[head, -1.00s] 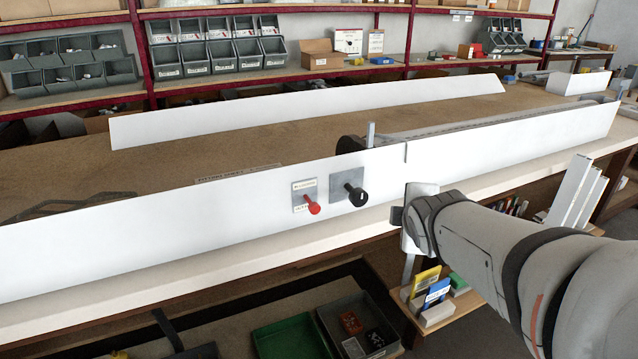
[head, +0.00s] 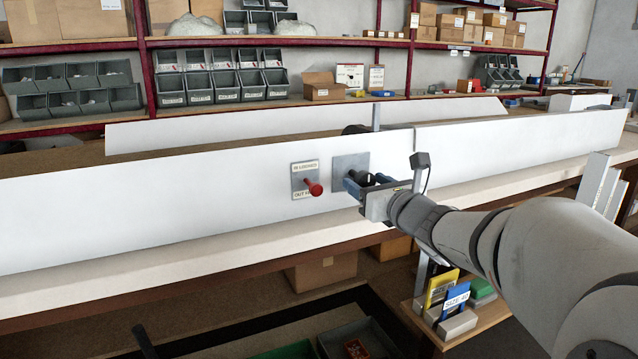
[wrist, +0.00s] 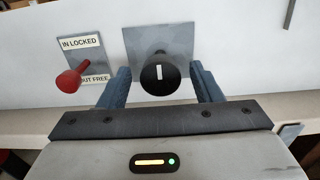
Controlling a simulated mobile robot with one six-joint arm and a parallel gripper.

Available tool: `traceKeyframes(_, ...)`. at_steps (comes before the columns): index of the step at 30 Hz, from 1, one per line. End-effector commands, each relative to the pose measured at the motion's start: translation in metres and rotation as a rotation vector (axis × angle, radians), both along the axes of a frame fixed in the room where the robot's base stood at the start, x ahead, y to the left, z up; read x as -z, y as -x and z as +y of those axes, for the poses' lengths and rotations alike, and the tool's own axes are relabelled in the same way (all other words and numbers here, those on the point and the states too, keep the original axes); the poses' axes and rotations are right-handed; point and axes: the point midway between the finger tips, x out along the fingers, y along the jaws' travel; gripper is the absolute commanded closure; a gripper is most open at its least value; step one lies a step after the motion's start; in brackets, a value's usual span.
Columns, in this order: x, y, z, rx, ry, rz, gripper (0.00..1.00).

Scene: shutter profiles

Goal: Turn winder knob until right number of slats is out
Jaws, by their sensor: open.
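The black winder knob (wrist: 160,74) sits on a grey plate on the white front panel, and its white mark stands upright. In the head view the knob (head: 367,177) is partly hidden by my gripper. My gripper (wrist: 162,82) is open, with one blue finger on each side of the knob; I cannot tell whether either finger touches it. My gripper also shows in the head view (head: 366,184), in front of the plate. No slats can be made out behind the panel.
A red lever (wrist: 71,79) stands left of the knob, between labels reading "IN LOCKED" and "OUT FREE"; it also shows in the head view (head: 314,187). The white front panel (head: 180,205) runs along the bench. A grey post (head: 376,117) rises behind it.

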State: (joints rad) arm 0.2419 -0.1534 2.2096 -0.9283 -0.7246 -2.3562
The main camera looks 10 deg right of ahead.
Motion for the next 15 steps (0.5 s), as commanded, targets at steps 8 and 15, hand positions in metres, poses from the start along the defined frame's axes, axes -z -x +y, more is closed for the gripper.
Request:
traceKeyframes(8,0.001,-0.028,0.009,0.001,-0.001,0.001,0.41)
traceKeyframes(15,0.0,-0.03,0.009,0.003,0.0,0.002,0.41)
